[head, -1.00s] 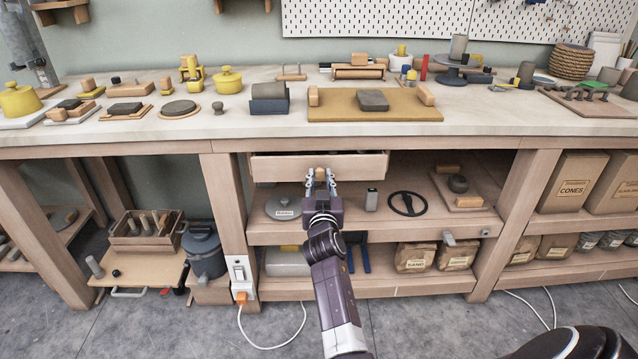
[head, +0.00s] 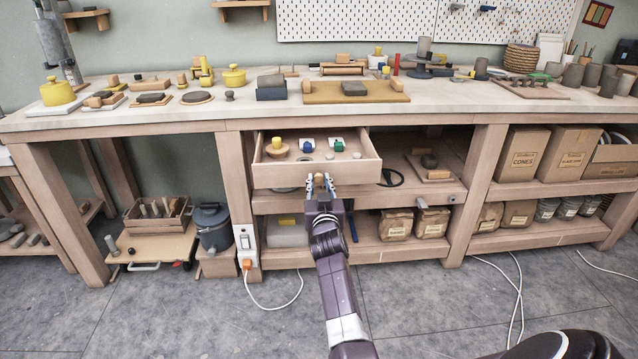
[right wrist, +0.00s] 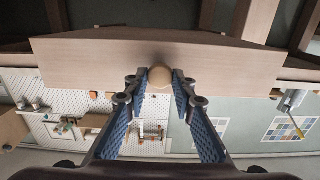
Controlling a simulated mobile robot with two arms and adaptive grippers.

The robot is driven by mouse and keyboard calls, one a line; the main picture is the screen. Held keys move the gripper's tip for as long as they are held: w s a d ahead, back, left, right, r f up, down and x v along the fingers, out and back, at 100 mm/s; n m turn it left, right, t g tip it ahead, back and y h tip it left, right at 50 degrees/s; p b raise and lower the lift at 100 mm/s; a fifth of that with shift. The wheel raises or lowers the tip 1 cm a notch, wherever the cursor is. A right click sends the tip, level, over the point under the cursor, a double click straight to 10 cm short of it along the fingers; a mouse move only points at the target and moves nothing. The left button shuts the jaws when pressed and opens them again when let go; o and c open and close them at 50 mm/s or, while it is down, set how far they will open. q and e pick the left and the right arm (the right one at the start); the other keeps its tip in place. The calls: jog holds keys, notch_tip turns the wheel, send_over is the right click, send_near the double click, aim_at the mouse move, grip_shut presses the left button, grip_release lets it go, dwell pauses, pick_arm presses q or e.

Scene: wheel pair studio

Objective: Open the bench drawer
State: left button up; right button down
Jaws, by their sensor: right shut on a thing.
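The bench drawer (head: 279,177) is pulled out from under the bench top, so its inside shows in the head view. Its wooden front also shows in the right wrist view (right wrist: 95,68). My right gripper (head: 319,184) is at the middle of the drawer front, shut on the round wooden knob (right wrist: 160,76). In the right wrist view the gripper's blue-padded fingers (right wrist: 160,92) stand on both sides of the knob. In the drawer are a wooden round piece with a yellow top (head: 277,149), a blue-and-white item (head: 307,146), a green-and-white item (head: 338,146) and small discs. My left gripper is not in view.
The bench top (head: 440,112) carries pots, blocks and boards. The lower shelf holds bags (head: 396,225) and boxes stand at right (head: 522,154). A bench leg with a socket (head: 246,238) is left of the drawer. The floor (head: 420,300) in front is mostly clear, with cables.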

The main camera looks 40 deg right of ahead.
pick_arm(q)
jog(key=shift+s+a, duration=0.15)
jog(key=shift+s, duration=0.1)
pick_arm(e)
jog(key=shift+s+a, duration=0.2)
jog(key=shift+s, duration=0.1)
jog(key=c, duration=1.7)
grip_release()
jog(key=shift+o, duration=0.4)
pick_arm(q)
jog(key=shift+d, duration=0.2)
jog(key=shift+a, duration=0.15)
pick_arm(e)
jog(key=v, duration=0.7)
jog(key=shift+s, duration=0.2)
jog(key=shift+a, duration=0.1)
